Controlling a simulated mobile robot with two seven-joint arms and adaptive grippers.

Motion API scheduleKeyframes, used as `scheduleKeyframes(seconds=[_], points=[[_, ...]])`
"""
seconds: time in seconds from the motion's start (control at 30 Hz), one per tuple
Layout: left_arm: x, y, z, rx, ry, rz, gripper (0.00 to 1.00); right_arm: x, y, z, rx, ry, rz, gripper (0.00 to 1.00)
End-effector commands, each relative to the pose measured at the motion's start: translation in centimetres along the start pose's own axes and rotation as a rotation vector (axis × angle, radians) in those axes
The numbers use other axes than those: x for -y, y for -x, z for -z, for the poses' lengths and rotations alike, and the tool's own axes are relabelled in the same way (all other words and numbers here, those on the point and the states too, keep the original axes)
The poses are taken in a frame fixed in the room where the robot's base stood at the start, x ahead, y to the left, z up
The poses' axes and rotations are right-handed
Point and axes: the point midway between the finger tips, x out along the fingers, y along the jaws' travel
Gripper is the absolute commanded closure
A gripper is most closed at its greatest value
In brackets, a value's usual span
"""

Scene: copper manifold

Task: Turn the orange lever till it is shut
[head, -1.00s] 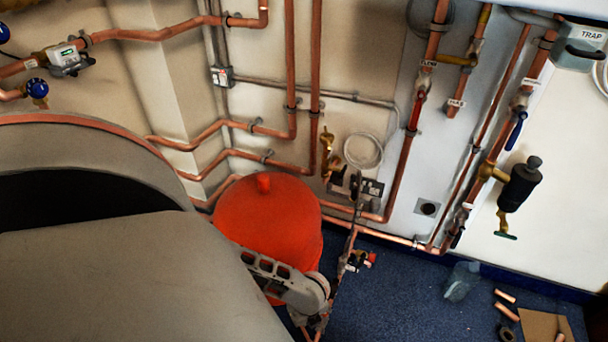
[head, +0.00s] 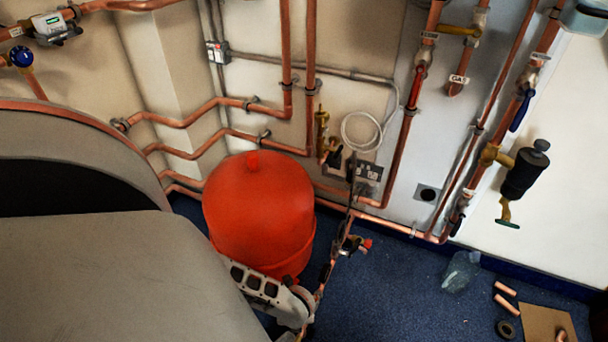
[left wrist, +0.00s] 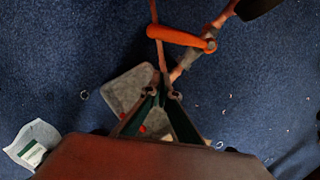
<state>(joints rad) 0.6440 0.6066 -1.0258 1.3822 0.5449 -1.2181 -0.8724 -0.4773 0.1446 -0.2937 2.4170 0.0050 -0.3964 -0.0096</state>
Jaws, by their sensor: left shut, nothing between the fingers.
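The orange lever (left wrist: 180,38) shows in the left wrist view, just beyond my fingertips. Its right end sits at a fitting on a slanting copper pipe (left wrist: 226,14), and its bar points left, across another thin pipe. My left gripper (left wrist: 161,88) is shut and empty, its dark green fingers meeting below the lever in the picture; a gap shows between them and the lever. In the head view a small valve with a red-orange part (head: 366,244) stands right of the red cylinder, perhaps the same lever end-on. Grey perforated links of mine show near it; the fingertips cannot be made out there.
The red cylinder (head: 258,210) stands close by on the left. Copper pipes run along the walls behind, with a red-handled valve (head: 418,88). Blue floor between is open.

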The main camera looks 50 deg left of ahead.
Motion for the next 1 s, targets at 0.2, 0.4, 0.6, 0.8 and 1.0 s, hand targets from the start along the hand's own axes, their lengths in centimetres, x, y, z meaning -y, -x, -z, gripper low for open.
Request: scheduleKeyframes(seconds=[0.2, 0.4, 0.6, 0.8, 1.0], points=[[-0.1, -1.0, -2.6, 0.001, 0.001, -0.001, 1.0, 0.5, -0.2, 0.4, -0.017, -0.028, 0.009, 0.6], [0.1, -0.9, -3.9, 0.001, 0.0, 0.002, 1.0, 0.7, -0.3, 0.7, -0.024, -0.036, 0.011, 0.6], [0.1, -0.8, -4.1, 0.001, 0.001, 0.003, 1.0, 0.7, -0.3, 0.8, -0.026, -0.036, 0.011, 0.6], [0.1, -0.8, -4.2, 0.001, 0.0, 0.003, 1.0, 0.6, -0.3, 0.8, -0.026, -0.035, 0.01, 0.6], [-1.0, -0.8, -4.7, 0.004, -0.022, 0.008, 1.0, 0.5, -0.3, 1.1, -0.03, -0.031, 0.009, 0.6]])
